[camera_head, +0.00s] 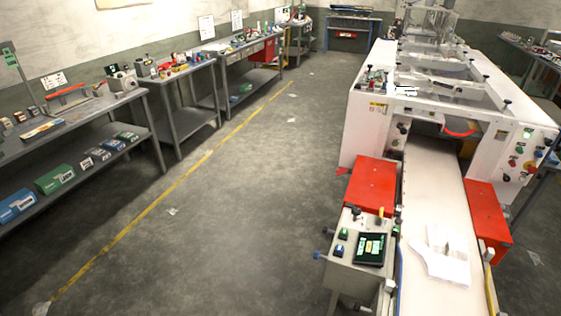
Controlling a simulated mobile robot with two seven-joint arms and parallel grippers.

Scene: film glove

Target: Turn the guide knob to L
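I cannot tell which control is the guide knob, and no L mark is legible. A white machine (368,122) stands at the right. Its right front panel has several coloured buttons and knobs, including a red one (533,166). Its left front face has small dark knobs (402,129). A grey control box (350,275) stands nearer, left of the conveyor. It carries a dark screen (372,248), a black-topped control (357,213), a yellow control (380,213) and a blue side knob (317,255). Neither of my grippers is in view.
A pale conveyor (432,190) runs out of the machine, with white film or a glove (445,262) on it. Red boxes (371,185) flank it. Grey workbenches (75,125) line the left wall. The floor (230,220) between benches and machine is mostly clear.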

